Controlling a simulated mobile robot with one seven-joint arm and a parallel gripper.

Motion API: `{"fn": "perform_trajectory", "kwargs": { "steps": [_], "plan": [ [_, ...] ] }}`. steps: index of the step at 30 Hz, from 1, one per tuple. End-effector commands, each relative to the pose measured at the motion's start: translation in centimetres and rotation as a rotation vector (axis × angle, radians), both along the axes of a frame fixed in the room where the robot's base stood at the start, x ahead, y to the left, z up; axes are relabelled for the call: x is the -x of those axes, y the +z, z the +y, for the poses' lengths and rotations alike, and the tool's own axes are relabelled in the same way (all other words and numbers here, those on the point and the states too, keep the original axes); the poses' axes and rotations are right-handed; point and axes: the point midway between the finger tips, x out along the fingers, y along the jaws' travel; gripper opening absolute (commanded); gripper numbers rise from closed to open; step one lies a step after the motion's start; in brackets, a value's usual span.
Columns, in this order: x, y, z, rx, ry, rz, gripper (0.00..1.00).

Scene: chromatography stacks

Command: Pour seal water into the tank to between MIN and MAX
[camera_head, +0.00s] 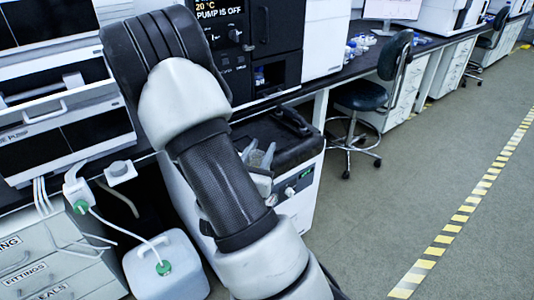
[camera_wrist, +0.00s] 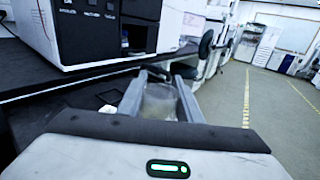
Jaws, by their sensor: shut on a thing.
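My gripper (camera_wrist: 160,92) is shut on a clear, see-through vessel (camera_wrist: 160,103), which sits between the two grey fingers in the wrist view. In the head view my arm covers most of the gripper; only its fingertip area (camera_head: 262,157) shows, over the black top of a white floor unit (camera_head: 303,207). I cannot tell the vessel's tilt or how much water it holds. The unit's front has a small round gauge and a green light. The tank and its MIN and MAX marks cannot be made out. A dark square outline (camera_wrist: 109,97) lies on the black top, left of the fingers.
The dark bench (camera_head: 345,62) with instruments overhangs behind the unit. A white jug with a green cap (camera_head: 165,268) and tubing stands left of it, beside labelled drawers (camera_head: 40,262). A stool (camera_head: 362,97) stands behind right. The floor at right is clear (camera_head: 400,200).

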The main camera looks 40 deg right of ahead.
Motion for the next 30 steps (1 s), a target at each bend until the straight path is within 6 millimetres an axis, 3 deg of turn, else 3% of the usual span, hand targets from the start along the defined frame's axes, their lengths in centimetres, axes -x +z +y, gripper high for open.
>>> {"fn": "perform_trajectory", "kwargs": {
  "steps": [11,30],
  "plan": [
    [-0.4,0.3,0.6,0.024,0.006,0.029,0.0],
    [-3.1,0.4,2.3,0.21,0.006,0.316,0.0]
  ]
}}
